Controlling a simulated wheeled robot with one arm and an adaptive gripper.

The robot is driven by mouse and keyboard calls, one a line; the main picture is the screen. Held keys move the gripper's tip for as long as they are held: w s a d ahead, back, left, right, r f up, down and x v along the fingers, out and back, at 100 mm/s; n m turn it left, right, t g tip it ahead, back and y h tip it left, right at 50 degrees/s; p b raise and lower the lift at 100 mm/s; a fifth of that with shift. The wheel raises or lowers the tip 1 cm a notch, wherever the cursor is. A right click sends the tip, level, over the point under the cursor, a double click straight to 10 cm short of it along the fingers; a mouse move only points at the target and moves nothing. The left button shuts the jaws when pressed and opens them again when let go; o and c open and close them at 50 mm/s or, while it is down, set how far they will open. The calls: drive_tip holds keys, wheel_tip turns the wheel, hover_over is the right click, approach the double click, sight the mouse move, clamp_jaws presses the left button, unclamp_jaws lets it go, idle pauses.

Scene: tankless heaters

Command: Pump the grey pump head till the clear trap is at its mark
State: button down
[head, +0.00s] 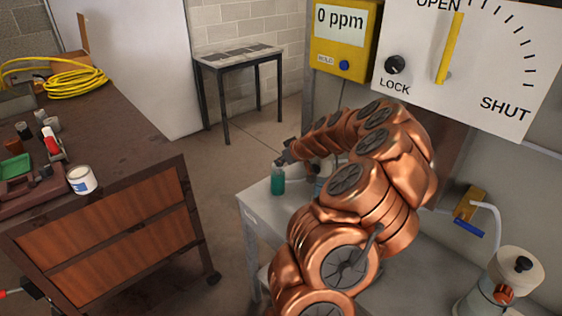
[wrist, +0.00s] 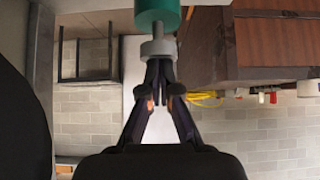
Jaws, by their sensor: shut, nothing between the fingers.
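A small teal bottle (head: 277,182) stands at the left edge of the grey bench. It also shows at the top of the wrist view (wrist: 157,14), which is upside down, with a grey pump head (wrist: 158,47) on it. My gripper (head: 281,161) is over the top of the bottle. In the wrist view its fingertips (wrist: 158,64) are together at the pump head, with nothing between them. I cannot tell whether they touch it. My arm hides much of the bench behind the bottle. I cannot make out a clear trap or its mark.
A grey bench (head: 255,213) lies under my arm. A white-lidded vessel (head: 519,268) stands at lower right, below a yellow valve with a blue handle (head: 468,228). A yellow 0 ppm meter (head: 340,44) and an OPEN/SHUT dial panel (head: 480,70) hang behind. A cluttered wooden workbench (head: 110,245) is at left.

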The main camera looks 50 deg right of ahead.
drive_tip(key=shift+f+b, duration=1.15)
drive_tip(key=shift+b, duration=0.4)
drive_tip(key=shift+a+f, duration=0.1)
wheel_tip(320, 180, up, 5)
drive_tip(key=shift+s+f+b, duration=0.1)
drive_tip(key=shift+f+b, duration=0.1)
drive_tip(key=shift+b, duration=0.4)
drive_tip(key=b+v, duration=0.2)
drive_tip(key=v, duration=0.8)
